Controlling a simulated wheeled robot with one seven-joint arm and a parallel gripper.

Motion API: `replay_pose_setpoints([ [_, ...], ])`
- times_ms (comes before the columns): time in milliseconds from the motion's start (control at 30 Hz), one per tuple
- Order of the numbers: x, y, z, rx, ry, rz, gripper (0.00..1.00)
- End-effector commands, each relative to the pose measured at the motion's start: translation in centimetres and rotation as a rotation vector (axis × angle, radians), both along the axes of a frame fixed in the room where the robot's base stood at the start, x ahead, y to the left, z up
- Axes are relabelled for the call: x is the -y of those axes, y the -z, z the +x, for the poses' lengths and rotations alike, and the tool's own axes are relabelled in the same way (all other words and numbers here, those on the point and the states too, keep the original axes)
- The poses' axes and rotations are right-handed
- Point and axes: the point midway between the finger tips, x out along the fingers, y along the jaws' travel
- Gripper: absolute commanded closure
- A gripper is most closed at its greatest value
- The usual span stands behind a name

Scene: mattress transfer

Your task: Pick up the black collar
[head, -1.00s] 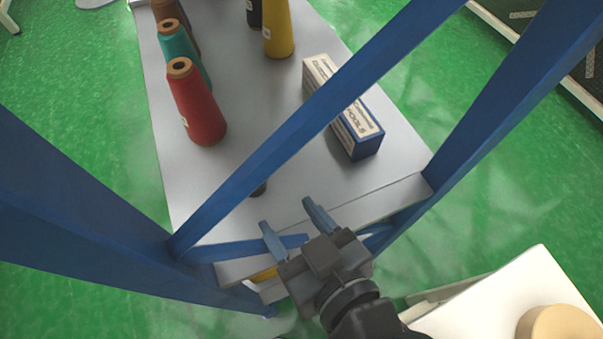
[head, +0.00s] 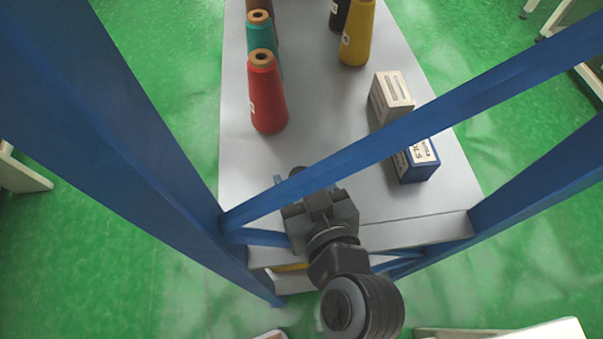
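My gripper (head: 301,185) reaches over the near end of the grey tabletop (head: 325,145), partly behind a slanting blue bar. One finger shows left of centre, set well out to the side, so the gripper looks open. The other finger is hidden by the bar. A small dark piece, which looks like the black collar (head: 297,171), shows just above the bar, beside the visible finger. Most of it is hidden, and I cannot tell whether a finger touches it.
Blue frame bars (head: 400,135) cross over and beside the table. Red (head: 267,100), teal (head: 261,37) and yellow (head: 357,35) cones stand farther back. A blue and white box (head: 416,162) lies to the right. Bare tabletop lies between the cones and box.

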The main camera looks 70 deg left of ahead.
Motion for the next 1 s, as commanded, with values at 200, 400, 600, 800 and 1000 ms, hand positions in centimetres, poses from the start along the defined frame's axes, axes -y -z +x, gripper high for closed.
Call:
replay_pose_setpoints([
  [200, 0.05, 0.01, 0.01, 0.000, 0.000, 0.000, 0.53],
  [400, 0.06, 0.01, 0.01, 0.000, 0.000, -0.001, 0.72],
  [600, 0.06, -0.01, 0.00, 0.000, 0.000, 0.000, 0.89],
  [800, 0.06, -0.03, 0.00, 0.000, 0.000, 0.000, 0.89],
  [1000, 0.04, -0.89, 0.04, 0.002, 0.000, 0.001, 0.89],
])
